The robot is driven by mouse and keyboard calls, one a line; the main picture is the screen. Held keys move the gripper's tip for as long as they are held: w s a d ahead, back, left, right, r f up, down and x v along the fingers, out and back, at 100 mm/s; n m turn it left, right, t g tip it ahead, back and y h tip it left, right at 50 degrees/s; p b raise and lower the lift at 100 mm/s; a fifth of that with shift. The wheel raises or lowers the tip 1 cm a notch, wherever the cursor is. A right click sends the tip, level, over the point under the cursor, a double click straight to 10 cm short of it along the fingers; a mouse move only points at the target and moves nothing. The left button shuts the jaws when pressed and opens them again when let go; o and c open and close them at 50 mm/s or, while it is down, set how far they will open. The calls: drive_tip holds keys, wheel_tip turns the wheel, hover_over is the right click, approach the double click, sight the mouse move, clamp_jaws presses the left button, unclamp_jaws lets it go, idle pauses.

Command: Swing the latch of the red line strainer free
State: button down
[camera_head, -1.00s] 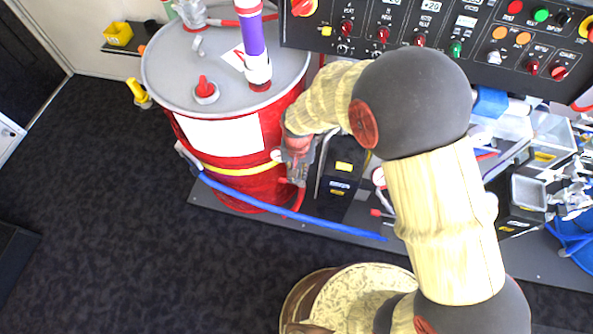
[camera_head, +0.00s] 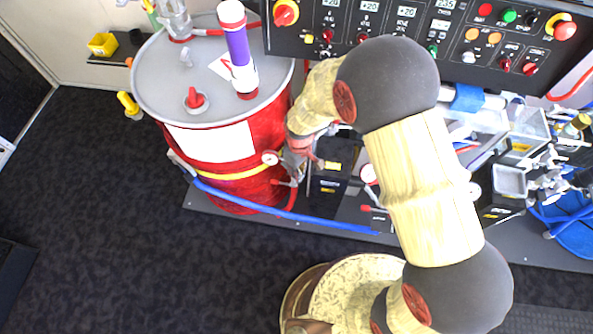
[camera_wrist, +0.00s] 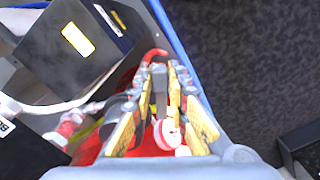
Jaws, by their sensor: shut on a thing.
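My gripper (camera_head: 293,170) is at the right side of the red drum (camera_head: 215,165), low beside the black box. In the wrist view the two fingers of my gripper (camera_wrist: 160,82) are close together around a narrow grey piece (camera_wrist: 158,98), which I take to be the strainer latch. A red curved part (camera_wrist: 154,54) shows just past the fingertips. The strainer body is mostly hidden behind my gripper and wrist, so I cannot tell how far the latch is turned. A white round gauge (camera_wrist: 168,134) shows between the fingers.
The black box (camera_head: 333,172) with yellow labels stands close right of my gripper. A blue hose (camera_head: 285,218) runs along the front of the skid. The control panel (camera_head: 420,35) overhangs behind my arm. The dark floor (camera_head: 110,240) at left is clear.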

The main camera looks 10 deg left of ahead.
drive_tip(key=shift+w+d+n, duration=0.2)
drive_tip(key=shift+w+n, duration=0.2)
drive_tip(key=shift+n, duration=0.8)
drive_tip(key=shift+p, duration=0.3)
drive_tip(key=c, duration=1.7)
unclamp_jaws()
wheel_tip(320, 180, up, 12)
drive_tip(key=shift+f, duration=0.1)
